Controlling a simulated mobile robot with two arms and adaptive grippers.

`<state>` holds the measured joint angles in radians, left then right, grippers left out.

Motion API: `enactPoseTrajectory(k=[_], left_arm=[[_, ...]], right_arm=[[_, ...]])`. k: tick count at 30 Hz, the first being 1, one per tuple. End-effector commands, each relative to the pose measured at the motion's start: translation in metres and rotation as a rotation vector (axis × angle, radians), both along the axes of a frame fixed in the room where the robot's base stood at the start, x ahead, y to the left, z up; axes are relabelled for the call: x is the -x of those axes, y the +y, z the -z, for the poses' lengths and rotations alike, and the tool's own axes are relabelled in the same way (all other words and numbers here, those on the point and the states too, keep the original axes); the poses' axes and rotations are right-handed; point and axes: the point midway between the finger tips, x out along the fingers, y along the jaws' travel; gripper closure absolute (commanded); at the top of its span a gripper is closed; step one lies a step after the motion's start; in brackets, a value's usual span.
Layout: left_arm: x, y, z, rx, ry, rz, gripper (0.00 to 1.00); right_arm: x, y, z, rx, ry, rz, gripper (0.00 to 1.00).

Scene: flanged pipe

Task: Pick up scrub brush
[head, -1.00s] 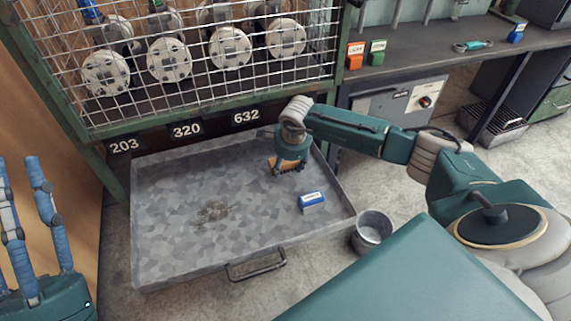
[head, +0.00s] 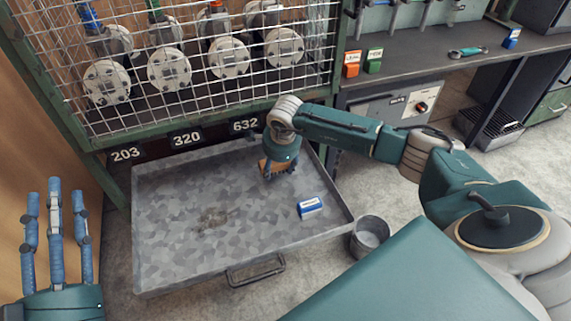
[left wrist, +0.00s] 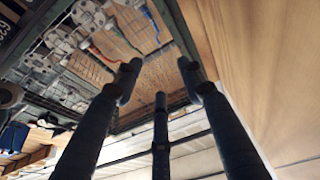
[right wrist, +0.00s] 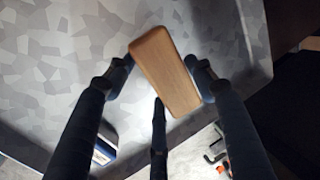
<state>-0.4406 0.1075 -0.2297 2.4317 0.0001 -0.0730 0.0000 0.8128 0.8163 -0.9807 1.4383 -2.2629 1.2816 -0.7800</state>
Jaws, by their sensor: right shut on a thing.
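The scrub brush shows as a wooden block (right wrist: 168,70) between the blue fingers in the right wrist view. In the head view the brush (head: 265,167) is partly hidden by my right gripper (head: 279,168), which is shut on it over the back right part of the grey tray. Its bristles are hard to make out. My left gripper (head: 57,235) is open and empty at the far left, with its fingers pointing up. Its spread fingers also show in the left wrist view (left wrist: 160,85).
The grey metal tray (head: 160,250) holds a small blue and white box (head: 310,207) and a dark patch of debris (head: 214,217). A metal bucket (head: 370,235) stands right of the tray. A wire-mesh cage (head: 200,100) with flanged pipes rises behind it.

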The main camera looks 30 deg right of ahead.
Motion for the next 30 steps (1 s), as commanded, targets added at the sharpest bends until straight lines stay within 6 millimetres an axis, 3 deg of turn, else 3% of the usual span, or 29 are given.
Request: enactPoseTrajectory(k=[9, 15, 21, 30], left_arm=[[-0.010, 0.004, 0.051, -0.062, 0.231, -0.014, 0.60], [-0.010, 0.007, 0.072, -0.084, 0.314, -0.019, 0.60], [-0.010, 0.008, 0.079, -0.092, 0.344, -0.021, 0.60], [-0.009, 0.008, 0.081, -0.093, 0.350, -0.022, 0.60]], right_arm=[[-0.022, 0.087, -0.003, -0.002, -0.003, -0.003, 0.75], [-0.032, 0.127, -0.002, 0.001, -0.003, 0.000, 0.75], [-0.036, 0.146, -0.001, 0.001, -0.003, 0.001, 0.75], [-0.037, 0.149, -0.001, 0.002, -0.003, 0.003, 0.75]])
